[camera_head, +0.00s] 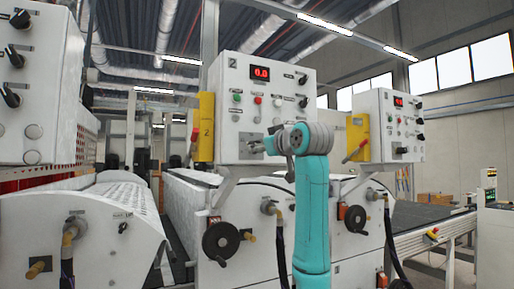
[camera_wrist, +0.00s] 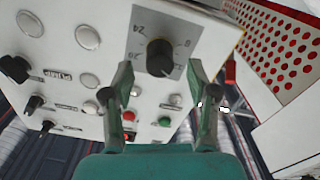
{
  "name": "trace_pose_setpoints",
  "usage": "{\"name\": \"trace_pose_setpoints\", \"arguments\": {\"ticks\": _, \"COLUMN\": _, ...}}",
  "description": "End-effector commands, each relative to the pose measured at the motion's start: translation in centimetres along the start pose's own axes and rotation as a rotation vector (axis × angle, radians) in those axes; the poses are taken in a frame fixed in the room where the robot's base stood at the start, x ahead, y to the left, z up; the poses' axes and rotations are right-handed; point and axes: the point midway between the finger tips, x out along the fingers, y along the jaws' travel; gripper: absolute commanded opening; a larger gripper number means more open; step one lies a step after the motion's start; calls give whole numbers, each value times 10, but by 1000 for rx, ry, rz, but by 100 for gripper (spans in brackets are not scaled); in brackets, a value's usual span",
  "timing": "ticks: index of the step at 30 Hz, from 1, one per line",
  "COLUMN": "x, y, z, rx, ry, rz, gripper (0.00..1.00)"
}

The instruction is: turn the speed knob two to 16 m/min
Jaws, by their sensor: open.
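The control panel marked 2 (camera_head: 292,85) is white, with a red display (camera_head: 260,73) that reads 0.0. In the wrist view a black knob (camera_wrist: 160,57) sits on a grey scale plate (camera_wrist: 142,45) with small numerals, seen upside down. I take it for the speed knob. My gripper (camera_wrist: 161,72) is open, with one green finger on each side of the knob and gaps visible. Whether the fingertips reach its depth I cannot tell.
Other black knobs (camera_wrist: 14,69), white buttons (camera_wrist: 87,37), a red button (camera_wrist: 128,115) and a green button (camera_wrist: 165,122) share the panel. A yellow box (camera_head: 204,127) with a red handle stands at its left. A handwheel (camera_head: 221,241) is below. Another panel (camera_head: 397,125) is at right.

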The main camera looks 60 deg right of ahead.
Motion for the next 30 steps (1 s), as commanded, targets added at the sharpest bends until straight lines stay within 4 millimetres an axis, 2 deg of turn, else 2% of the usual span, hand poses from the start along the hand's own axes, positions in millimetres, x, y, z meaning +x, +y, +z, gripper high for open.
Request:
{"name": "trace_pose_setpoints", "arguments": {"ticks": 3, "x": 17, "y": 0, "z": 0, "rx": 1, "ry": -1, "rz": -1, "gripper": 59}}
{"name": "trace_pose_setpoints", "arguments": {"ticks": 7, "x": 28, "y": 0, "z": 0, "rx": 1, "ry": -1, "rz": -1, "gripper": 59}}
{"name": "trace_pose_setpoints", "arguments": {"ticks": 18, "x": 33, "y": 0, "z": 0, "rx": 0, "ry": 0, "rz": 1, "gripper": 59}}
{"name": "trace_pose_setpoints", "arguments": {"ticks": 19, "x": 33, "y": 0, "z": 0, "rx": 0, "ry": 0, "rz": 1, "gripper": 56}}
{"name": "trace_pose_setpoints", "arguments": {"ticks": 24, "x": 33, "y": 0, "z": 0, "rx": 0, "ry": 0, "rz": 0, "gripper": 14}}
{"name": "trace_pose_setpoints", "arguments": {"ticks": 26, "x": 33, "y": 0, "z": 0, "rx": 0, "ry": 0, "rz": 0, "gripper": 0}}
{"name": "trace_pose_setpoints", "arguments": {"ticks": 30, "x": 33, "y": 0, "z": 0, "rx": 1, "ry": 0, "rz": 0, "gripper": 0}}
